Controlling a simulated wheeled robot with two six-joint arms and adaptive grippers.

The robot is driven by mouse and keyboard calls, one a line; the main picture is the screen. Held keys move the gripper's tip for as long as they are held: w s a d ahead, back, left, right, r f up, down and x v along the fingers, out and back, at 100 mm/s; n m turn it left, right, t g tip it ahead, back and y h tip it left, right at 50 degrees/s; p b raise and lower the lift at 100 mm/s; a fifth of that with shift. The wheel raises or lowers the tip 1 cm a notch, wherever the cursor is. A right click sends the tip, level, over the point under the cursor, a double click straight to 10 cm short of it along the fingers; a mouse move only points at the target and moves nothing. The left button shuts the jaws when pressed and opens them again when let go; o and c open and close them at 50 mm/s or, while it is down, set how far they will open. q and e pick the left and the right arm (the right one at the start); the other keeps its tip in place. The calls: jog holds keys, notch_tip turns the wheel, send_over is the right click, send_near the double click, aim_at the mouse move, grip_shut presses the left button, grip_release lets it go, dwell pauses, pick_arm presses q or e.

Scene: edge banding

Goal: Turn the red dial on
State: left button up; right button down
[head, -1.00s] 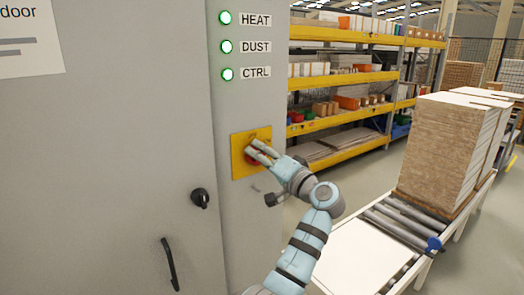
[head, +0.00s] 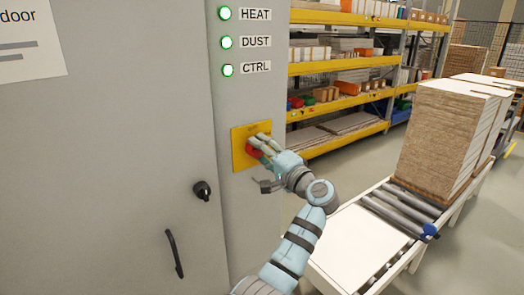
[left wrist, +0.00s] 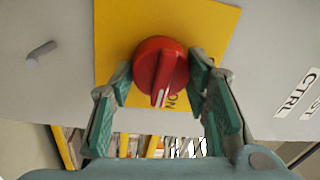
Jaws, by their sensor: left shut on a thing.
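The red dial (head: 254,152) sits on a yellow plate (head: 240,158) on the grey cabinet. My left gripper (head: 262,144) is at the dial, its fingers covering part of it. In the left wrist view, the red dial (left wrist: 161,66) lies between the two fingers of my left gripper (left wrist: 162,78), which is shut on it. The dial's white mark points down in that view, close to the letters ON, which are partly covered by the dial. My right gripper is not in view.
Green lamps beside HEAT (head: 225,13), DUST and CTRL are lit above the plate. A black knob (head: 202,190) and a handle (head: 174,254) are on the cabinet door. A roller conveyor (head: 400,210) with stacked boards (head: 440,140) stands at right, shelves behind.

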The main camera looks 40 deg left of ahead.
pick_arm(q)
jog(key=o, duration=1.2)
jog(key=shift+c, duration=0.2)
jog(key=v, duration=1.2)
jog(key=shift+f, duration=0.15)
